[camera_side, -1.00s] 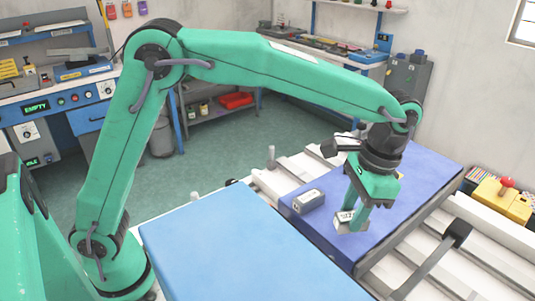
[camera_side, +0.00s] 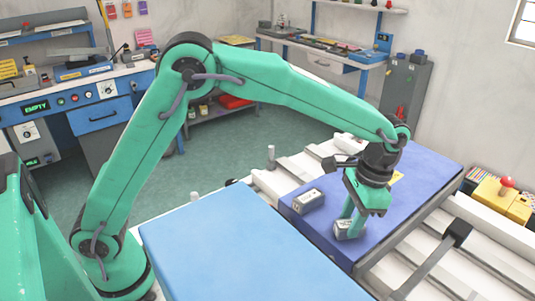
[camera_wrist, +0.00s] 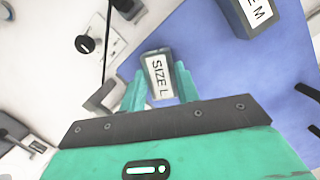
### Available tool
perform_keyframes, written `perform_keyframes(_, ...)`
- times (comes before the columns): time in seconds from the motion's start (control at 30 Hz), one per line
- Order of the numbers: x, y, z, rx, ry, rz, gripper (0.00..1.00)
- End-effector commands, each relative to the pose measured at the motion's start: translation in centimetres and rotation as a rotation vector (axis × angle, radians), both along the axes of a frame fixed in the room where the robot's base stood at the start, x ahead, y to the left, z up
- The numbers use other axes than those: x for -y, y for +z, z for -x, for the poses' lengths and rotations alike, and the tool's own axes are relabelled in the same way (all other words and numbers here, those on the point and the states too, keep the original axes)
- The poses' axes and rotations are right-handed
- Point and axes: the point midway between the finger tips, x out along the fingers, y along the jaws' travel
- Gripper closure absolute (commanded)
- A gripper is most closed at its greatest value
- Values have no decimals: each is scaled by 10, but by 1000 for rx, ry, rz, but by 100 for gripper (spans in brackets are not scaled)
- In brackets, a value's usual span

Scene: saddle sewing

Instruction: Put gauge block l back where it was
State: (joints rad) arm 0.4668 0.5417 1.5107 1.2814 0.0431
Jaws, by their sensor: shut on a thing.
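Gauge block L (camera_wrist: 159,78) is a grey block with a white face reading "SIZE L". My gripper (camera_wrist: 160,88) is shut on it, one finger on each side. In the side view the block (camera_side: 346,231) is between the fingertips of my gripper (camera_side: 352,222), low at the front part of the dark blue pad (camera_side: 310,229). I cannot tell whether it touches the pad. Another grey block (camera_side: 308,201), whose label ends in "M" in the wrist view (camera_wrist: 254,12), lies on the pad to the left of my gripper.
A lighter blue pad (camera_side: 240,245) lies to the left, across a gap. A yellow object (camera_side: 398,177) is partly hidden behind my gripper. Yellow boxes (camera_side: 500,200) stand at far right.

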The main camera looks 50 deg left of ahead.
Motion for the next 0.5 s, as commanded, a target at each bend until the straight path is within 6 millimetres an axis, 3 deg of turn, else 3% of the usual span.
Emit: perform_keyframes(0.5,0,-6,0,1,0,0,100)
